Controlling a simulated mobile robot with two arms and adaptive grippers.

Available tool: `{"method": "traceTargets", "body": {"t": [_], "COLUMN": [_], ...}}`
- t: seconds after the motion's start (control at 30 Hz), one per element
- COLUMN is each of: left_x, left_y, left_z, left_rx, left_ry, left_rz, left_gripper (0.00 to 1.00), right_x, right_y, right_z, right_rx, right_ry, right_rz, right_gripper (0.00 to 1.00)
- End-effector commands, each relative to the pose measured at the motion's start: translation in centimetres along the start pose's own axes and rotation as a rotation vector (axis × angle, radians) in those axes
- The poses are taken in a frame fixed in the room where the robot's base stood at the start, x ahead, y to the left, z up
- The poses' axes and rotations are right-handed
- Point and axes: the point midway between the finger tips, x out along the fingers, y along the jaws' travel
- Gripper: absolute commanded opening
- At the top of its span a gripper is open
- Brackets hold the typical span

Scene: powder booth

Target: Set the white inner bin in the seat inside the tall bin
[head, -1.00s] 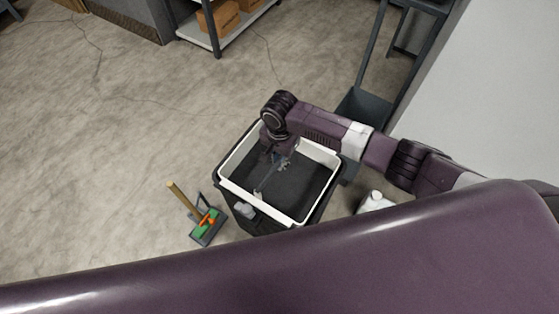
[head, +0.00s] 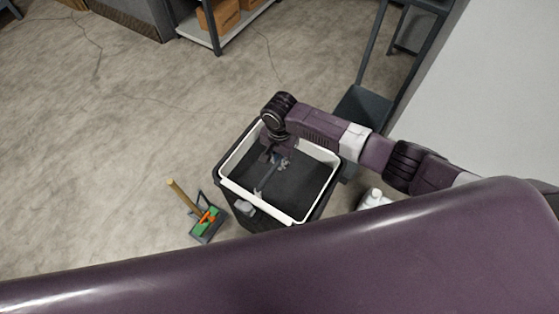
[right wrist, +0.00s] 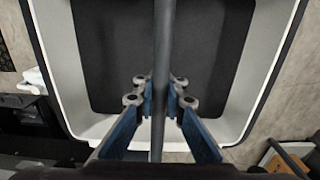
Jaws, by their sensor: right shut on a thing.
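The white inner bin (head: 231,186) shows as a pale rectangular rim with a dark inside. It lies within the mouth of the black tall bin (head: 226,203), whose edge shows around it. I cannot tell whether it rests on the seat, which is hidden. A grey bar handle (head: 267,181) crosses the inner bin. My right gripper (head: 281,162) is over the inner bin's opening. In the right wrist view its blue fingers (right wrist: 160,100) are shut on the grey bar (right wrist: 164,45). My left gripper is not in view.
A broom-like tool with a green and orange part (head: 207,219) stands on the floor left of the bin. A white bottle (head: 374,197) is at its right. A grey metal rack (head: 362,104) stands behind, and shelving with cardboard boxes (head: 219,16) is farther back.

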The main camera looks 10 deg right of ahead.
Motion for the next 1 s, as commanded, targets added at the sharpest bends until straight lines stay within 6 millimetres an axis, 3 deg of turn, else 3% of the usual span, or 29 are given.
{"method": "traceTargets", "body": {"t": [0.57, 0.6, 0.8, 1.0], "left_x": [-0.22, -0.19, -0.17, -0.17], "left_y": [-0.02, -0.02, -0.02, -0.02], "left_z": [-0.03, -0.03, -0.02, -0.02], "left_rx": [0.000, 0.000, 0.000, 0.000], "left_ry": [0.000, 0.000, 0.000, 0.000], "left_rz": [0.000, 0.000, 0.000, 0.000], "left_gripper": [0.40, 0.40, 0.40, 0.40], "right_x": [0.13, 0.15, 0.18, 0.20], "right_y": [-0.07, -0.08, -0.06, -0.03], "right_z": [0.00, -0.02, -0.02, -0.02], "right_rx": [0.001, 0.001, 0.001, 0.001], "right_ry": [-0.001, 0.000, 0.000, 0.000], "right_rz": [-0.001, -0.001, -0.001, 0.000], "right_gripper": [0.00, 0.11, 0.31, 0.31]}}
